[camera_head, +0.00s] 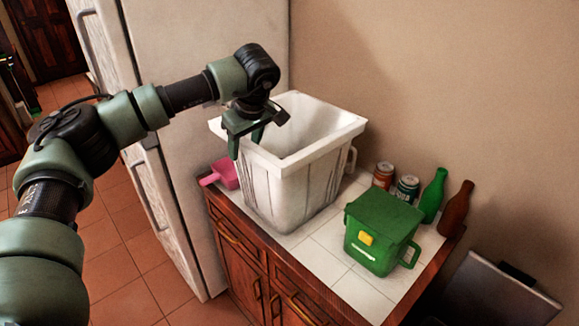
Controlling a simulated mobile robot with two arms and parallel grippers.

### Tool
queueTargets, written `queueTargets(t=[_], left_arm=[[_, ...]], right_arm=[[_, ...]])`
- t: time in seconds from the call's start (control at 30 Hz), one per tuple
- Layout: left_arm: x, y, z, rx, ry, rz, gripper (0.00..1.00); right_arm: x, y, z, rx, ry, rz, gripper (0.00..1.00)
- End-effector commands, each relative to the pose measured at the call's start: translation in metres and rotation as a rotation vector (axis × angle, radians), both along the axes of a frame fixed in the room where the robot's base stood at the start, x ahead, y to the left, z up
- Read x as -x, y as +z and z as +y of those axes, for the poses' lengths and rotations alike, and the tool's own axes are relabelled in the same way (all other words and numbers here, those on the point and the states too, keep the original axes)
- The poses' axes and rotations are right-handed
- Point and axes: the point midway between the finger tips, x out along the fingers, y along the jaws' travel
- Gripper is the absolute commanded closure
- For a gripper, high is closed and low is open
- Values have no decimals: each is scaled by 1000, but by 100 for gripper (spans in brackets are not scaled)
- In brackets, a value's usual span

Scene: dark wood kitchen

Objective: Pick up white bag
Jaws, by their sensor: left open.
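A white, open-topped bin-like container (290,185) stands upright on the counter and is the only large white holder here. A white bag is not clearly distinguishable; the pale inside of the container (310,125) may be a liner, but I cannot tell. My left gripper (246,146) is open and points down at the container's near left rim. One finger shows in front of the rim and the other over the opening. I cannot tell whether they touch the rim. My right gripper is not in view.
On the tiled counter (345,283) are a green lidded bin (375,235), two cans (384,176), a green bottle (433,195), a brown bottle (455,208) and a pink scoop-like item (224,175). A white fridge (185,45) stands behind left, a wall behind right.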

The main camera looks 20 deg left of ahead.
Motion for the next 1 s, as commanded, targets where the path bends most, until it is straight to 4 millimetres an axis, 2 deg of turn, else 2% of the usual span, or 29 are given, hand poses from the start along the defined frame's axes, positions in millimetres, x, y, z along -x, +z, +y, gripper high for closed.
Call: queueTargets(t=[0.3,0.33,0.4,0.5,0.83,1.0], left_arm=[[0,-1,0,0,0,0,51],[0,-1,0,0,0,0,57],[0,-1,0,0,0,0,76],[0,-1,0,0,0,0,100],[0,0,0,0,0,-1,100],[-1,8,0,1,0,-2,100]], right_arm=[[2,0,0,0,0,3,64],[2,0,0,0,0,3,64],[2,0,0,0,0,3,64],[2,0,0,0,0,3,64],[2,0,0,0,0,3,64],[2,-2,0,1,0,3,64]])
